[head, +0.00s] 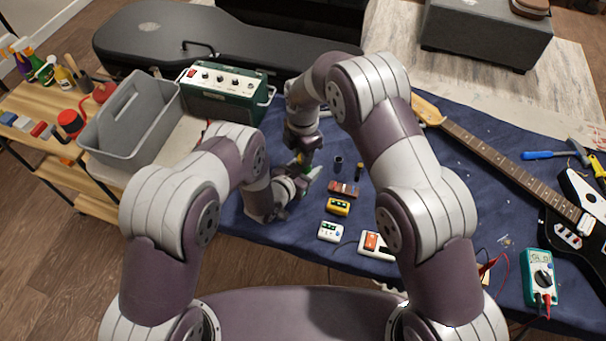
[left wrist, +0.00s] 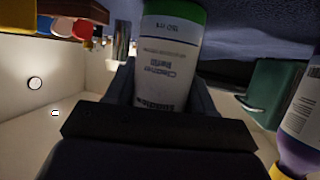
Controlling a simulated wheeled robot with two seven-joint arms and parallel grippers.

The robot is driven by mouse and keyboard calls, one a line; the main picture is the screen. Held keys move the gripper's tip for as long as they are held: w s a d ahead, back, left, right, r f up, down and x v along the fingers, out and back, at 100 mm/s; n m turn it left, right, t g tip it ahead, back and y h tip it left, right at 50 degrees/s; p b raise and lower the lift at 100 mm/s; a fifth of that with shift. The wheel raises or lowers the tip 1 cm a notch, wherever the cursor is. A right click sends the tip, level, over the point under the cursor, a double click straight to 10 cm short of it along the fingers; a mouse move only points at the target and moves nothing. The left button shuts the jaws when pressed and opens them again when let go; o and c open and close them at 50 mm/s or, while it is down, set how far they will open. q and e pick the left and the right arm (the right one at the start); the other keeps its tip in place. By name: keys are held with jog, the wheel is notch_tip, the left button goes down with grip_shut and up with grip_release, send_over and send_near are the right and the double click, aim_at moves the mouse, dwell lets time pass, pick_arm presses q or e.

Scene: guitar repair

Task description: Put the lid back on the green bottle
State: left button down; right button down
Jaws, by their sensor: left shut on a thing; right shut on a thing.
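The green bottle (head: 308,173) stands among my grippers in the head view, mostly hidden by them. In the left wrist view the bottle (left wrist: 170,60) is close up, with a white printed label and a green end. My left gripper (head: 299,186) is shut on the bottle, with a finger on either side of it. My right gripper (head: 301,158) points down just above the bottle and is shut. A small yellow-orange piece, apparently the lid (head: 299,159), shows at its fingers, mostly covered. I cannot tell whether the lid touches the bottle.
Effect pedals, including a yellow one (head: 338,206) and a white one (head: 330,231), lie right of the grippers, with a dark cup (head: 338,163) behind. A green amplifier (head: 224,92) and a grey caddy (head: 133,120) stand at left. A guitar neck (head: 490,157) crosses the right side.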

jog(key=c, duration=0.9)
grip_release()
jog(key=shift+r, duration=2.25)
jog(key=shift+c, duration=0.3)
notch_tip(320, 180, up, 4)
jog(key=n, duration=0.3)
jog(key=shift+f, duration=0.25)
